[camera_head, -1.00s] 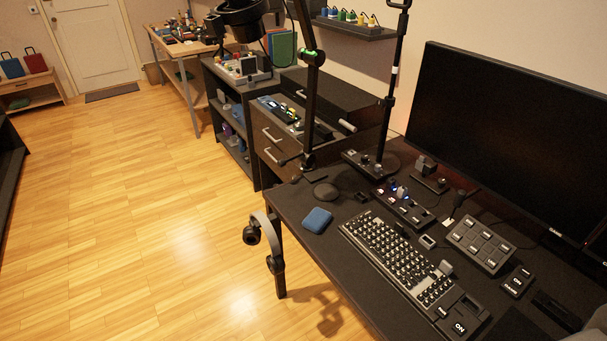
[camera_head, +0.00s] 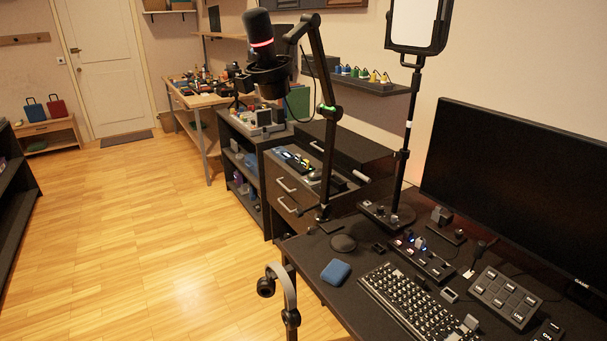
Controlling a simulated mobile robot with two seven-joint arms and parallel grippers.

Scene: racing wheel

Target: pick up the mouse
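A black keyboard (camera_head: 405,305) with light key marks lies to the right, partly cut off by the bottom of the picture. Neither of my grippers is in view.
A microphone (camera_head: 263,40) on a boom arm and a light panel (camera_head: 418,24) on a pole rise behind the desk. A large monitor (camera_head: 520,190) stands right. Headphones (camera_head: 286,290) hang at the desk's left edge. The wooden floor (camera_head: 150,230) at left is clear.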

